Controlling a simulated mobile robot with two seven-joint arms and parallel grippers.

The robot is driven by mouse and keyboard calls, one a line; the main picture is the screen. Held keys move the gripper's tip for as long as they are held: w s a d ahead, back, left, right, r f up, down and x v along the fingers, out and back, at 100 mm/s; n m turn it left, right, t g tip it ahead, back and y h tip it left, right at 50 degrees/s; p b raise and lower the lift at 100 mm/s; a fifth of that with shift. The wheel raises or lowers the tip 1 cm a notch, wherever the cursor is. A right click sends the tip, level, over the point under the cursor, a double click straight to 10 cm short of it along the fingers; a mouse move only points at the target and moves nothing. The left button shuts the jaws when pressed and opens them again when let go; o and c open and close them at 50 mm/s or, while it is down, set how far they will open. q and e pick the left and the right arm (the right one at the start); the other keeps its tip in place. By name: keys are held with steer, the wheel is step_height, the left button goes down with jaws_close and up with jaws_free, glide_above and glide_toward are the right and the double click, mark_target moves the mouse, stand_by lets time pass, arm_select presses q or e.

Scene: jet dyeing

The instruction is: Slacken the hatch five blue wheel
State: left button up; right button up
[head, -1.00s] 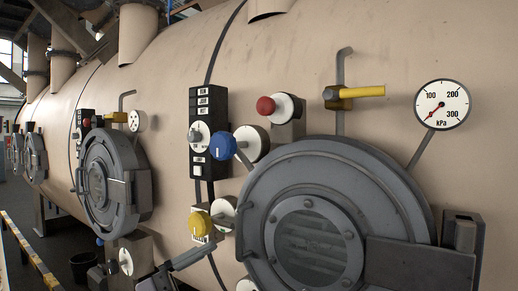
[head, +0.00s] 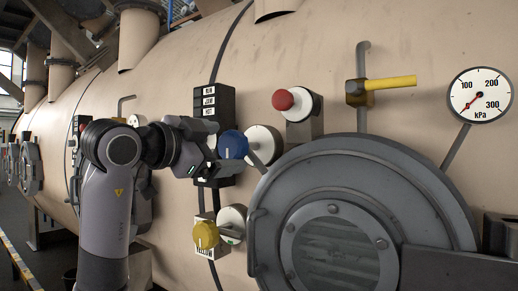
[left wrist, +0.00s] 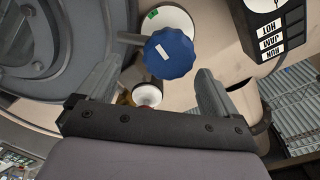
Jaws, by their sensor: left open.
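The blue wheel (head: 233,145) stands on its white round base (head: 264,144), left of the large grey round hatch (head: 355,215). My left gripper (head: 208,152) has come in from the left and is close to the wheel. In the left wrist view the blue wheel (left wrist: 169,54) lies beyond the two spread fingers (left wrist: 148,98), and its rim looks clear of both. The gripper is open and holds nothing. My right gripper is not in view.
A black panel (head: 214,102) stands just behind my left gripper. A yellow knob (head: 206,235) is below, a red knob (head: 283,100) above right, and a yellow-handled valve (head: 380,88) and a kPa gauge (head: 480,95) farther right. The hatch rim lies close to the wheel.

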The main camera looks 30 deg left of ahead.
mark_target(230, 143)
arm_select(q)
steer(key=shift+a+r+n, duration=0.25)
steer(key=shift+r+n, duration=0.05)
steer(key=shift+w+r+y, duration=0.1)
steer(key=shift+w+y, duration=0.05)
steer(key=shift+y, duration=0.15)
steer(key=w+p, duration=0.1)
steer(key=w, duration=0.4)
steer(key=shift+d+p, duration=0.2)
steer(key=shift+p, duration=0.15)
steer(key=shift+w, duration=0.65)
steer(key=c, duration=1)
